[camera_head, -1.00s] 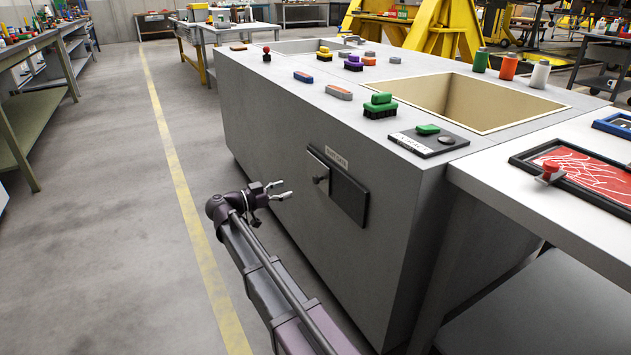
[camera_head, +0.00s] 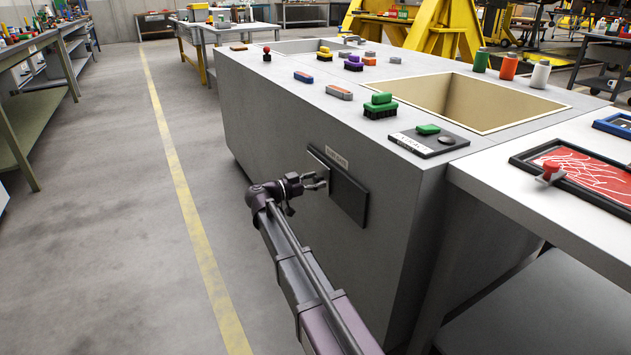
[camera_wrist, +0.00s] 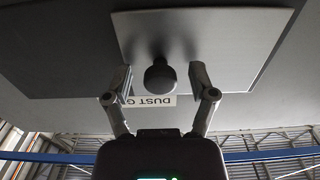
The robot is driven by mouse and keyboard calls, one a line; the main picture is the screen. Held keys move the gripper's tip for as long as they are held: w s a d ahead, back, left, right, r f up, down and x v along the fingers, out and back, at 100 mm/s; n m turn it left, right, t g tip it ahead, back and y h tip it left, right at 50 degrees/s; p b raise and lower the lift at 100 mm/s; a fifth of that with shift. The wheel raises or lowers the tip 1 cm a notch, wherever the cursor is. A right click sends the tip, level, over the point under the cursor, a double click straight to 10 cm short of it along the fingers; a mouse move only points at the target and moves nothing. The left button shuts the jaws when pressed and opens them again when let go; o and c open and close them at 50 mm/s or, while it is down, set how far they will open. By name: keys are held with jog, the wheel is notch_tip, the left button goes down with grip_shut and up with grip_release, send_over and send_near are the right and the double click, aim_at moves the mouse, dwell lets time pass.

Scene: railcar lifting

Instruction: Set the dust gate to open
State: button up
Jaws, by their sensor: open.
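The dust gate is a light metal plate (camera_head: 317,161) lying over the left part of a dark panel (camera_head: 351,197) on the cabinet's side. In the wrist view the plate (camera_wrist: 225,38) carries a round dark knob (camera_wrist: 160,77). A "DUST G..." label (camera_wrist: 150,101) is partly hidden behind the knob and a finger. My gripper (camera_head: 323,181) is at the plate, and hides the knob in the head view. In the wrist view my gripper (camera_wrist: 163,80) is open, with one finger on each side of the knob and visible gaps between.
The grey cabinet (camera_head: 270,125) has several brushes on top, an open bin (camera_head: 480,105) and a small control plate (camera_head: 428,141). A white table (camera_head: 600,225) adjoins it on the right. The floor (camera_head: 130,240) to the left is clear.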

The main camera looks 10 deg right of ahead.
aim_at(352, 201)
grip_shut()
jog(key=s+d, duration=0.1)
jog(key=s, duration=0.3)
jog(key=s+d, duration=0.2)
jog(key=s, duration=0.3)
jog(key=s+d, duration=0.1)
jog(key=s, duration=0.4)
jog(key=shift+d, duration=0.3)
grip_release()
jog(key=shift+w+a, duration=0.1)
jog(key=shift+a, duration=0.6)
jog(key=v, duration=1)
jog(key=shift+s+a, duration=0.3)
jog(key=shift+s, duration=0.05)
